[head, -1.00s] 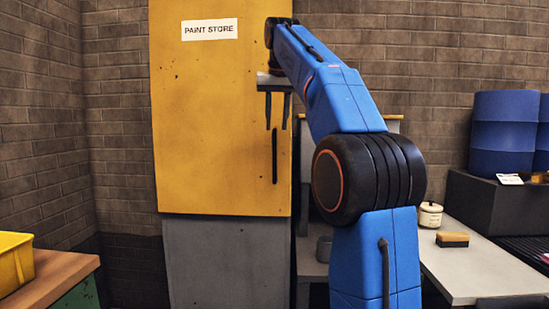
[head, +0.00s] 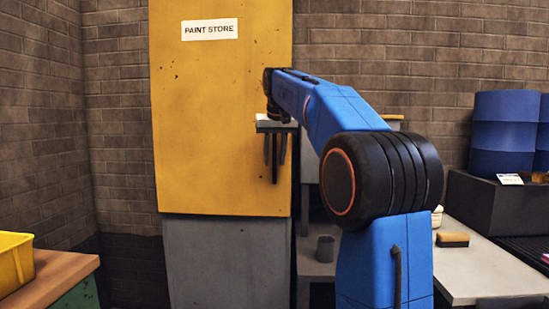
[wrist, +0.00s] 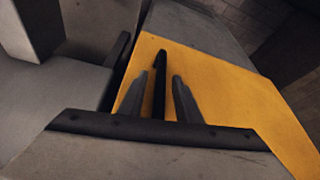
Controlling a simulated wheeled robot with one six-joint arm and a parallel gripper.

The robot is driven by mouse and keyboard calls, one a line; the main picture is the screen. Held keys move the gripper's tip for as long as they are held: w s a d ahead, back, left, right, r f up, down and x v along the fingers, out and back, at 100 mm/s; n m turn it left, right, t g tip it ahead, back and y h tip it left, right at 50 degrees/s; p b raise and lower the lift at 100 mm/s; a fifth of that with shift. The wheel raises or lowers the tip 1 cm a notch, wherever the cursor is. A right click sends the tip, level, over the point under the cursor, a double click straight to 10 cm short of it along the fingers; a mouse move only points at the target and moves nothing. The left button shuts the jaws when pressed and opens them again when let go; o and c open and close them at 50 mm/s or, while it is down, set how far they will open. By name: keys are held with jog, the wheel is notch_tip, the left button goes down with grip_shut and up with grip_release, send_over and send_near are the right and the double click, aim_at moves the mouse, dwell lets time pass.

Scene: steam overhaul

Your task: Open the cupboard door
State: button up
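The yellow cupboard door (head: 215,130) is shut and bears a "PAINT STORE" label. Its dark vertical handle (head: 275,170) is near the door's right edge. My gripper (head: 274,163) points down in front of the handle's upper part, with its fingers apart. In the wrist view, the handle (wrist: 160,78) shows between the two open fingertips of my gripper (wrist: 159,80), with a gap on each side. The yellow door (wrist: 230,105) also fills the right of that view. I cannot tell how far the fingers are from the door's face.
A grey lower cabinet (head: 225,262) stands under the door. A workbench (head: 475,270) with a brush (head: 452,240) is at the right, and blue drums (head: 503,130) are behind it. A yellow bin (head: 15,262) sits on a bench at the left.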

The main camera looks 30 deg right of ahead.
grip_shut()
